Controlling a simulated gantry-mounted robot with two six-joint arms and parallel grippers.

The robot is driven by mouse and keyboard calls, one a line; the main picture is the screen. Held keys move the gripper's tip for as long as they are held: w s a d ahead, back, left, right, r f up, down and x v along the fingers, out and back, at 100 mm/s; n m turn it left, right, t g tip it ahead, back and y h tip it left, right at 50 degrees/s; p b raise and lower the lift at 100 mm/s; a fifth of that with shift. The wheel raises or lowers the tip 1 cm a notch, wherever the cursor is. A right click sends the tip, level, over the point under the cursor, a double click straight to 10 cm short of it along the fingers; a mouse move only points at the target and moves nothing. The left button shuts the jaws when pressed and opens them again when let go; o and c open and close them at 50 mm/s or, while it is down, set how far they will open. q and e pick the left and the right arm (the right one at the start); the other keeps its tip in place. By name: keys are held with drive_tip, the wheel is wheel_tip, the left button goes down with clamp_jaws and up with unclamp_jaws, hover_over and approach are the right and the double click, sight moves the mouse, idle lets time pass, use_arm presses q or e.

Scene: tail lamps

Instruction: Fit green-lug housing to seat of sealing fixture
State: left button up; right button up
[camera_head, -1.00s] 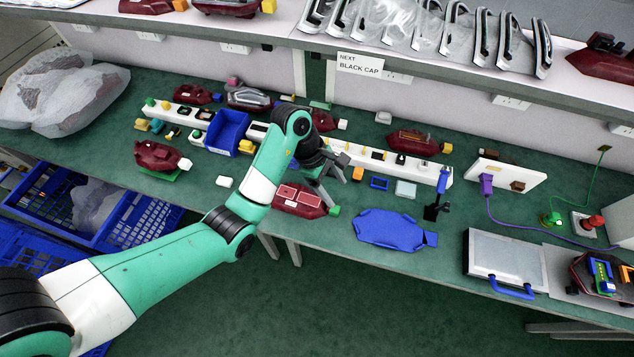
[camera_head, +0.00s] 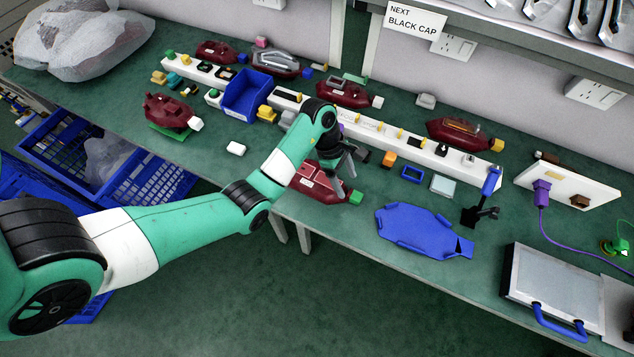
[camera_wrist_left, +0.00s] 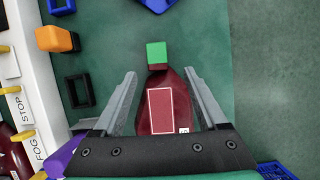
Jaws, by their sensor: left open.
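The green-lug housing (camera_head: 312,187) is a dark red body with a pale-outlined panel and a green lug (camera_head: 356,197). It lies near the front edge of the green bench. My left gripper (camera_head: 343,180) is open above it. In the left wrist view the open fingers (camera_wrist_left: 160,78) stand on either side of the housing (camera_wrist_left: 168,108), with the green lug (camera_wrist_left: 156,53) beyond the tips. A blue housing-shaped plate (camera_head: 415,230), seemingly the sealing fixture's seat, is empty to the right. A black clamp with a blue handle (camera_head: 489,182) stands beside it. My right gripper is not in view.
A white strip (camera_head: 425,152) with small parts runs behind the housing. An orange block (camera_head: 389,159) and a blue frame (camera_head: 412,174) lie between strip and plate. A blue bin (camera_head: 246,96) and other red housings stand farther back. A blue-handled case (camera_head: 555,285) is at right.

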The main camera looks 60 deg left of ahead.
sight(352, 193)
use_arm(q)
drive_tip(key=shift+w+d+f, duration=0.15)
drive_tip(key=shift+f, duration=0.45)
drive_tip(key=b+x, duration=0.3)
drive_tip(key=x, duration=0.2)
drive_tip(key=shift+w+f, duration=0.15)
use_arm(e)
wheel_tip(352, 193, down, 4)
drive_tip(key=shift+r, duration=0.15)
use_arm(q)
drive_tip(key=shift+c, duration=0.3)
clamp_jaws()
